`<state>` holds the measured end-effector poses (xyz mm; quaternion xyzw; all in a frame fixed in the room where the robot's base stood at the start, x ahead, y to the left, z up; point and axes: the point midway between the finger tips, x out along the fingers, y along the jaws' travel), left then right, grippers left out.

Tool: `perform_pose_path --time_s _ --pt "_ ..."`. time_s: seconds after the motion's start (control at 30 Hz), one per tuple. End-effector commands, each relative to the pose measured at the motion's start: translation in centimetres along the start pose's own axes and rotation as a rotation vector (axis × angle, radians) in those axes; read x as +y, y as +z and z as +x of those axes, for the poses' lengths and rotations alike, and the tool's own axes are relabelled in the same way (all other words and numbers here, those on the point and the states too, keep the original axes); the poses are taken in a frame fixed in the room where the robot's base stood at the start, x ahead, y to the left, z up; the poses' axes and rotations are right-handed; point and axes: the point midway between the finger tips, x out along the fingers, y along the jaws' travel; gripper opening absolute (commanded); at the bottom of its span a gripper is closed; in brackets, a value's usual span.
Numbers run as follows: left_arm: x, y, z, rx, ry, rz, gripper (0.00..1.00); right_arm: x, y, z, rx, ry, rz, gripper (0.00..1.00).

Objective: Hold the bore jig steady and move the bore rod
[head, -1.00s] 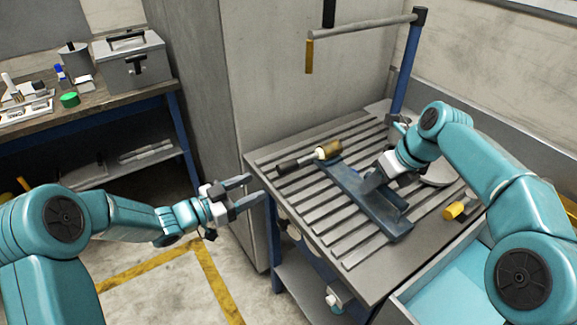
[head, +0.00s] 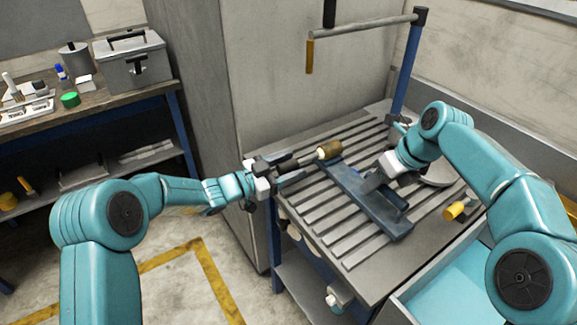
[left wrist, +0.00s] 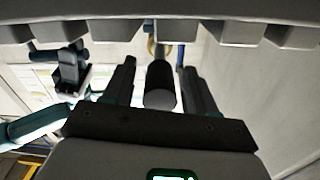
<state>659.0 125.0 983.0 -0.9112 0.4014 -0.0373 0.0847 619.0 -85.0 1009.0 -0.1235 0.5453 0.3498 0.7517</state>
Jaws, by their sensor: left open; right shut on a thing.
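The bore jig (head: 352,191) is a dark blue rail with raised blocks, lying slantwise on the slatted bench top. My right gripper (head: 374,183) is shut on a raised part of it near the middle. The bore rod has a dark handle (head: 288,164), a pale collar and a brass-brown section (head: 329,149) at the jig's far left end. My left gripper (head: 281,172) is open at the handle's outer end. In the left wrist view the dark round handle end (left wrist: 160,98) sits between the two open fingers (left wrist: 161,85), with gaps on both sides.
The slatted bench top (head: 330,225) is bare in front of the jig. A yellow-ended tool (head: 455,210) and a grey round plate (head: 437,175) lie to the right. A blue post (head: 408,70) with a crossbar stands behind. A teal-lined drawer (head: 440,285) is at the front right.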

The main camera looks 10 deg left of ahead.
Motion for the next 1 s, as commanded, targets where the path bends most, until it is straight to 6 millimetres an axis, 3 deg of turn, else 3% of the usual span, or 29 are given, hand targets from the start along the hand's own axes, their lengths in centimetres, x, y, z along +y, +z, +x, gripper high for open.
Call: perform_pose_path --time_s 0.2,0.37,0.4,0.53,0.77,1.0 --pt "0.0 0.0 0.0 0.000 0.000 0.000 0.57 0.0 0.1 -0.1 -0.004 -0.001 -0.001 0.00" --pt "0.0 0.0 0.0 -0.001 0.000 0.000 0.05 0.0 0.1 -0.1 -0.004 -0.001 -0.001 0.00" --pt "0.0 0.0 0.0 -0.001 0.000 0.000 0.00 0.0 0.1 -0.1 -0.004 -0.001 -0.001 0.00" --pt "0.0 0.0 0.3 0.000 0.001 0.000 0.00 0.0 0.1 -0.1 -0.003 -0.001 -0.001 0.00" --pt "0.0 -0.1 3.3 0.000 0.000 0.001 0.00 0.1 0.1 -0.1 -0.003 0.000 -0.002 0.00" --pt "0.0 0.0 3.5 -0.002 0.000 -0.001 0.00 0.1 0.1 -0.1 -0.002 0.001 -0.002 0.00"
